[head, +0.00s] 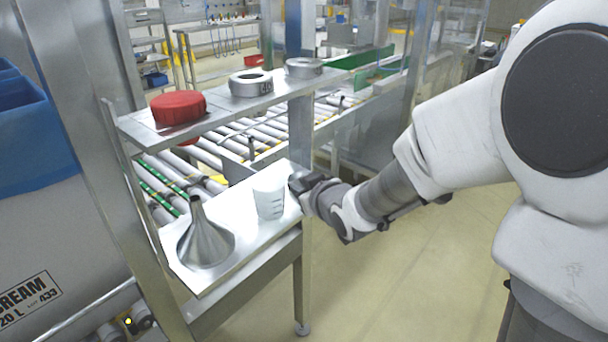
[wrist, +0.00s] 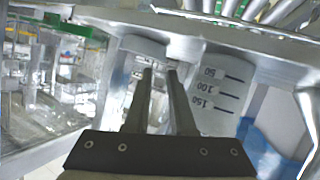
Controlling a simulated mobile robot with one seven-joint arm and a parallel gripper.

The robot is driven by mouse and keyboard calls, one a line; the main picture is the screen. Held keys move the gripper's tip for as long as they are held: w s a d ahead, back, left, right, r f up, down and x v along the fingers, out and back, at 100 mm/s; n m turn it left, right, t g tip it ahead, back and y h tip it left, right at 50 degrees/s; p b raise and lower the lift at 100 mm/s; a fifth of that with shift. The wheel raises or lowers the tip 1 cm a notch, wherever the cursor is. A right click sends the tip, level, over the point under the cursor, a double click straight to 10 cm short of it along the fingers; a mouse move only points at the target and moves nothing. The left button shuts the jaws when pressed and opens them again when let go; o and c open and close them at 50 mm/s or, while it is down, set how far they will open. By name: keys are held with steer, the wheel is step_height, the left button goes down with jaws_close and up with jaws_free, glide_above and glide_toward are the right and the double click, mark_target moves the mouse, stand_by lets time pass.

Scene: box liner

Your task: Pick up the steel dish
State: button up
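My gripper (head: 298,182) is at the right end of the lower steel shelf, just right of the clear beaker (head: 269,192). In the wrist view my gripper (wrist: 160,72) has its two dark fingers apart with a narrow gap between them. A pale grey rounded shape (wrist: 143,46) shows just beyond the left fingertip; it may be the steel dish, but I cannot tell surely. I cannot tell whether the fingers touch it. No steel dish can be made out in the head view, where my gripper hides that shelf corner. The beaker also shows in the wrist view (wrist: 216,92), right of the fingers.
A steel funnel (head: 206,240) stands mouth-down at the left of the lower shelf (head: 235,258). The upper shelf (head: 220,110) holds a red cap (head: 178,107) and two grey rings (head: 250,83) (head: 304,68). A roller conveyor (head: 205,152) runs behind. Floor at right is clear.

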mark_target(294, 177)
steer(key=b+x, duration=0.1)
steer(key=x, duration=0.3)
steer(key=shift+w+a+f, duration=0.2)
steer(key=shift+w+f, duration=0.05)
steer(key=shift+f, duration=0.1)
jaws_close()
